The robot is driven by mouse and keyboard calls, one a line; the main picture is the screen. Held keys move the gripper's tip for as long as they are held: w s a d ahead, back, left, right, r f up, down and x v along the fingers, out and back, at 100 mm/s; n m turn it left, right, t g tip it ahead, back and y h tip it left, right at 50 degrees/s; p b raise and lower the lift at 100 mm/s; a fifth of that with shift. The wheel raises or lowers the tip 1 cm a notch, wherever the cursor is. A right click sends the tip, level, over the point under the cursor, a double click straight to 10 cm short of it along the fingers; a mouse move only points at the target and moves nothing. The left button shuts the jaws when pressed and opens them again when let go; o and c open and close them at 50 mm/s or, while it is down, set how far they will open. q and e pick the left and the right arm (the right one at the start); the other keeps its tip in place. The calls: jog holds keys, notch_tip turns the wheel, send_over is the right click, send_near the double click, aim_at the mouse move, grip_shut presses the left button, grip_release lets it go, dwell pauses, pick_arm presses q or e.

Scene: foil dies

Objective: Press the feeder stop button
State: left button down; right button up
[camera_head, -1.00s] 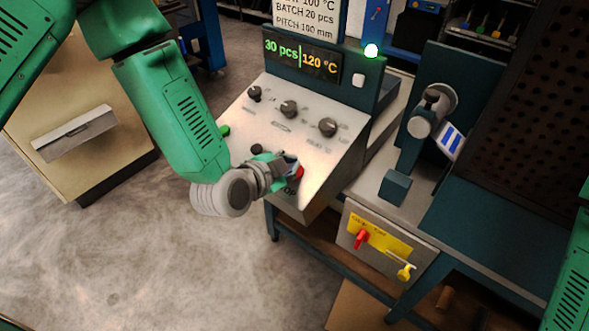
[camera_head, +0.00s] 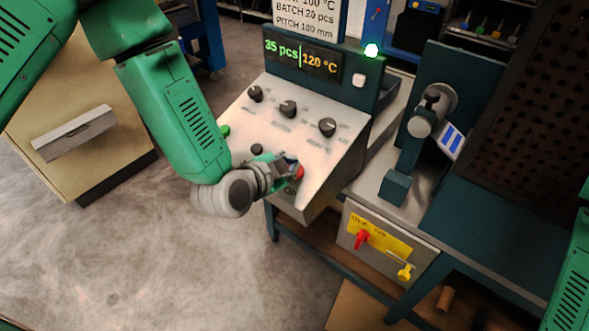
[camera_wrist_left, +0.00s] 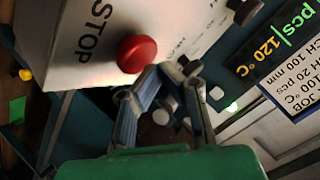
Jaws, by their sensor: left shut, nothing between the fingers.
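The red stop button (camera_wrist_left: 137,54) sits on the sloped light panel beside the word STOP in the left wrist view. In the head view the red button (camera_head: 299,173) shows at the panel's lower right, partly hidden by my left gripper. My left gripper (camera_head: 288,168) is shut and empty, with its fingertips right by the button. In the left wrist view the fingertips of my left gripper (camera_wrist_left: 172,70) are close to the button's edge; I cannot tell whether they touch it. My right gripper is not in view.
The control panel (camera_head: 225,160) carries several black knobs and a green button (camera_head: 224,131). Its display (camera_head: 301,59) reads 35 pcs and 120 °C. A yellow plate (camera_head: 378,236) with red and yellow handles is on the box to the lower right. A cabinet (camera_head: 100,165) stands left.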

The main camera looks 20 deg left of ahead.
pick_arm(q)
jog(key=shift+w+d+f+b, duration=0.1)
jog(key=shift+w+f+b, duration=0.1)
jog(key=shift+f+b, duration=0.4)
dwell(0.8)
jog(key=shift+p, duration=0.35)
jog(key=shift+s+r+p, duration=0.3)
jog(key=shift+r+p, duration=0.35)
jog(key=shift+r, duration=0.15)
jog(key=r+p, duration=0.1)
jog(key=s+r+p, duration=0.1)
jog(key=r, duration=0.1)
jog(key=r+p, duration=0.1)
jog(key=p, duration=0.1)
jog(key=shift+s+a+r, duration=0.2)
jog(key=shift+a+r, duration=0.2)
jog(key=shift+f, duration=0.1)
dwell(0.4)
